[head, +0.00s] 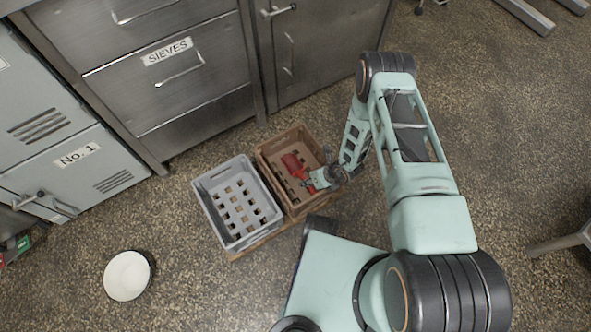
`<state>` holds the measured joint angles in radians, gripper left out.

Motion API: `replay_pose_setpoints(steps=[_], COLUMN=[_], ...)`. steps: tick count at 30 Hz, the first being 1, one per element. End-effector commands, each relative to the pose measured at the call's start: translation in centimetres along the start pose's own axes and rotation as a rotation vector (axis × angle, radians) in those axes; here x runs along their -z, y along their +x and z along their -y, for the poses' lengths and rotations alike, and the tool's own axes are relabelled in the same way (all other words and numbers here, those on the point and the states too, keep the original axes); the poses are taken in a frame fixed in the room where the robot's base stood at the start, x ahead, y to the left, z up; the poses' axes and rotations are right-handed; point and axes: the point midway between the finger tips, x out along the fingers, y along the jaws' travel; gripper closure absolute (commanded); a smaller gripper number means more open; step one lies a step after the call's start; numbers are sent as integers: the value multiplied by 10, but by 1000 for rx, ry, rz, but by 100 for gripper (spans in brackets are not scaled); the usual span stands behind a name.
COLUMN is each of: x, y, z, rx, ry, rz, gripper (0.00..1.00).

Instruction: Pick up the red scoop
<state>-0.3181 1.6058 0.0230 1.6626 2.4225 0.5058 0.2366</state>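The red scoop (291,163) lies in the brown crate (263,172), near the middle of its floor. My gripper (309,185) reaches into the crate from the right, with its tips close to the lower right end of the scoop. I cannot tell whether the gripper touches the scoop, and the fingers are too small to show whether they are open or shut. Part of the crate is hidden behind my arm.
A grey crate (203,205) with a slotted floor stands just left of the brown one. Metal drawers (185,85) and a grey locker (75,185) stand behind. A white round bowl (127,276) sits on the floor at lower left. The floor at right is mostly clear.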

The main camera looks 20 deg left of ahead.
Motion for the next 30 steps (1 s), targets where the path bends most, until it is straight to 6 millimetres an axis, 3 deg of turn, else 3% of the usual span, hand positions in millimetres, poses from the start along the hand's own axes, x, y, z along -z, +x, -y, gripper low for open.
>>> replay_pose_setpoints(steps=[9, 18, 27, 30], x=[-1, -2, -2, -2], y=[45, 47, 47, 47], z=[-1, -1, -1, -1], rx=[-1, 0, 0, 0], ry=[0, 0, 0, 0], rz=[1, 0, 0, 0], gripper=[65, 65, 98, 100])
